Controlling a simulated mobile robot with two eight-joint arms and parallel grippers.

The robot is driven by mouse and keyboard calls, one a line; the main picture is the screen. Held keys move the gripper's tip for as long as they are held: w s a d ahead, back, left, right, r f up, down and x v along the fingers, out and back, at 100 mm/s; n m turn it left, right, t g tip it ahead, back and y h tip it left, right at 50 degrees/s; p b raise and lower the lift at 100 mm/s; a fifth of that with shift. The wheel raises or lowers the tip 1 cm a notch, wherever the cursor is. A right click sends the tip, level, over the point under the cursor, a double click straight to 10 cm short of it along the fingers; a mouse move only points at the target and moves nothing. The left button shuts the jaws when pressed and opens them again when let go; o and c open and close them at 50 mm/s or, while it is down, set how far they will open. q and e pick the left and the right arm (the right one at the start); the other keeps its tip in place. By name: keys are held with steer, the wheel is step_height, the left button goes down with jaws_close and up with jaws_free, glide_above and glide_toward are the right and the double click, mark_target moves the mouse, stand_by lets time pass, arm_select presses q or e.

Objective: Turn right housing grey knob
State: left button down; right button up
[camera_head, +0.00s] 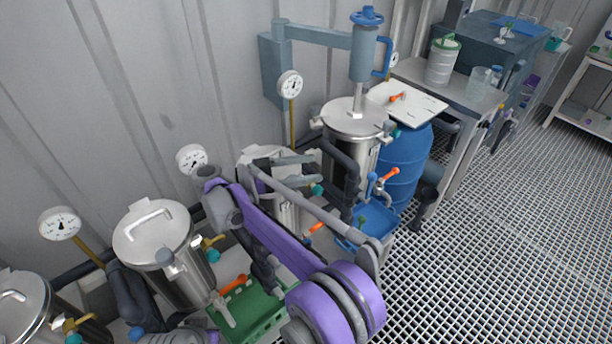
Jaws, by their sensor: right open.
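Several steel vessels with lids stand in a row along the wall. The one farthest right (349,142) is below a blue handwheel (367,16). Another lidded vessel (262,152) is mostly hidden behind my right arm. I cannot tell which part is the right housing's grey knob. My right gripper (308,172) is open, its grey fingers pointing right, in front of the partly hidden vessel. I see nothing held in it, and contact is unclear. My left gripper is not seen.
Gauges (60,223) stand on yellow stems between the vessels. A blue barrel (405,165), a blue tray (377,217) and a green crate (262,311) stand close by. A bench with a white canister (442,62) is at the upper right. The grated floor (500,240) at right is clear.

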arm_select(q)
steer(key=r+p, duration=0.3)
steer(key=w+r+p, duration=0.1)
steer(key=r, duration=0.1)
arm_select(e)
step_height(320, 180, up, 7)
steer(key=shift+f, duration=0.15)
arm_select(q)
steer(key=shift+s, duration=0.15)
